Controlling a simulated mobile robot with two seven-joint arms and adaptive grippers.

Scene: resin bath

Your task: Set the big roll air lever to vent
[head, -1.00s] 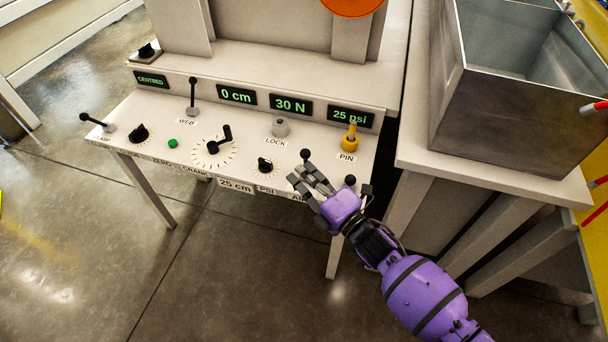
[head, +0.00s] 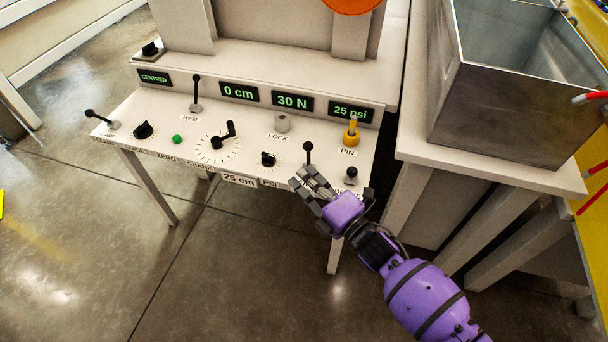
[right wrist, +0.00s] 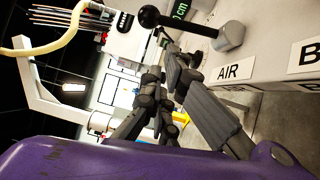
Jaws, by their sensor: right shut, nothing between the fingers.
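The air lever (head: 308,152) stands near the front right of the console, a thin stem with a black ball knob, looking about upright in the head view. In the right wrist view the lever (right wrist: 180,22) rises from a grey base beside the "AIR" label (right wrist: 231,72). My right gripper (head: 310,183) is just in front of and below the lever in the head view. Its fingers (right wrist: 168,88) are shut and empty, and appear apart from the lever. The gripper hides much of the lettering below the lever. My left gripper is not in view.
A short black knob (head: 351,173) stands right of the air lever, close to my gripper. The yellow pin (head: 351,134), lock knob (head: 283,123) and PSI dial (head: 268,159) are nearby. A metal tank (head: 490,110) stands at right. Floor in front is clear.

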